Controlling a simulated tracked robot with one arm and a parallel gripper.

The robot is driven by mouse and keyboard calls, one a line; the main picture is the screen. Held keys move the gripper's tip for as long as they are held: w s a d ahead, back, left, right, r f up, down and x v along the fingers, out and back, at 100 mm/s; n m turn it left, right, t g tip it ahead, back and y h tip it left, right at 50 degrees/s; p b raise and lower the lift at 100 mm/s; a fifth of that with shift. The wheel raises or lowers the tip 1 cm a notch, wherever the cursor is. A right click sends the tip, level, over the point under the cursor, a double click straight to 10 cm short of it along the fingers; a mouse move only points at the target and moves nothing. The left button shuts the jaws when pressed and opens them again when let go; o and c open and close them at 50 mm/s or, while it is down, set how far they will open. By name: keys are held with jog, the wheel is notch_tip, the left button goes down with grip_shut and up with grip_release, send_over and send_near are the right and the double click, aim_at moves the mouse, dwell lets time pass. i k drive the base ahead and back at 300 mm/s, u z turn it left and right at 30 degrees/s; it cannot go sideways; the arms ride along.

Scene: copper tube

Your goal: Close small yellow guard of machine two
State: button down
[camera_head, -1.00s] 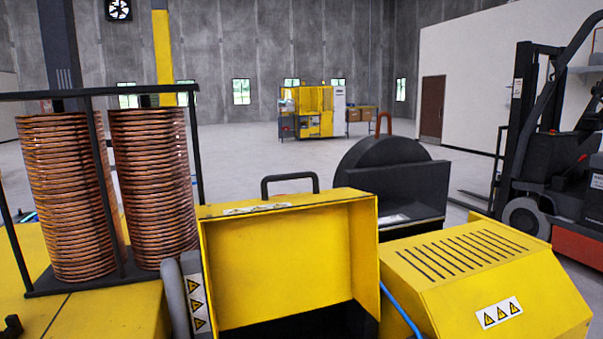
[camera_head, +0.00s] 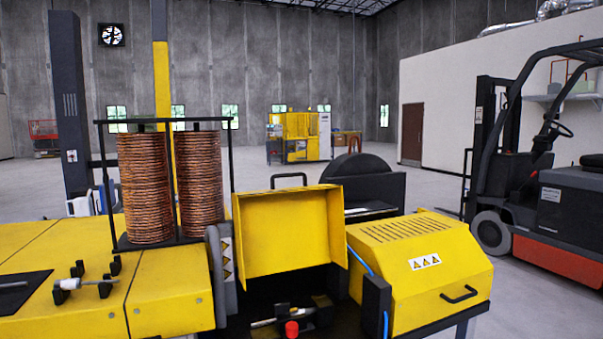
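The small yellow guard (camera_head: 286,233) stands raised in the middle of the picture, with its hollow inside facing me. A black handle (camera_head: 289,177) shows above its top edge. Below it is a dark open bay with a red knob (camera_head: 291,329) and small metal parts. To its right is a yellow cover (camera_head: 418,268) with slots, warning triangles and a black handle; this cover is down. My gripper does not show in the picture.
Two copper coil stacks (camera_head: 147,188) stand in a black frame at left, on a yellow machine bed (camera_head: 168,283). A black rounded housing (camera_head: 362,181) is behind the guard. A forklift (camera_head: 545,185) stands at right. Open floor lies beyond.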

aim_at(288, 229)
jog(key=z, duration=0.5)
jog(key=i, duration=2.4)
jog(key=u, duration=0.55)
jog(key=i, duration=0.4)
jog(key=u, duration=0.4)
